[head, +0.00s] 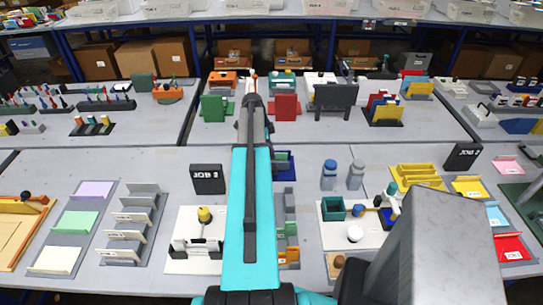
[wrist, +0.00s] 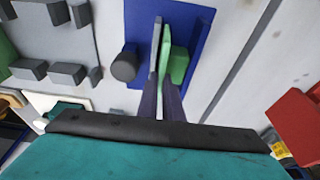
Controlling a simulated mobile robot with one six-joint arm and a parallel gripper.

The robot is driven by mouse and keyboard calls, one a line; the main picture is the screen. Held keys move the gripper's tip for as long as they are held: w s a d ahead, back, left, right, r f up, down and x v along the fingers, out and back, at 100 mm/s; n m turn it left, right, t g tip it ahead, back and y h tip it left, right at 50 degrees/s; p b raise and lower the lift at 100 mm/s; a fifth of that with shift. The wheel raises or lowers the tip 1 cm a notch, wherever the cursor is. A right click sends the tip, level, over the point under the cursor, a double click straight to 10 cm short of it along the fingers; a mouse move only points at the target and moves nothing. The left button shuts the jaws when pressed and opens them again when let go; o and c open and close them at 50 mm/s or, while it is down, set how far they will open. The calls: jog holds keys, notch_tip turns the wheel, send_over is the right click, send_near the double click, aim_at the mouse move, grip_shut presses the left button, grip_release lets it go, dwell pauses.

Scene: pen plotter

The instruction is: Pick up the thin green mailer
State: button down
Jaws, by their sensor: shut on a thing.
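In the wrist view my gripper (wrist: 159,80) reaches to a blue stand (wrist: 197,22). The thin green mailer (wrist: 178,66) stands on edge there, at the fingertips, beside a thin light grey upright plate (wrist: 157,42). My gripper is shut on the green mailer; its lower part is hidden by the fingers. In the head view the blue stand (head: 288,173) shows just right of my arm, which hides my gripper and most of the mailer.
Grey racks (head: 145,209) are at the left. A red block (wrist: 298,122) is at the right of the wrist view.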

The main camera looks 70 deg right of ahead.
notch_tip(320, 180, up, 10)
jog(key=p, duration=0.3)
jog(key=shift+p, duration=0.4)
jog(key=shift+f, duration=0.1)
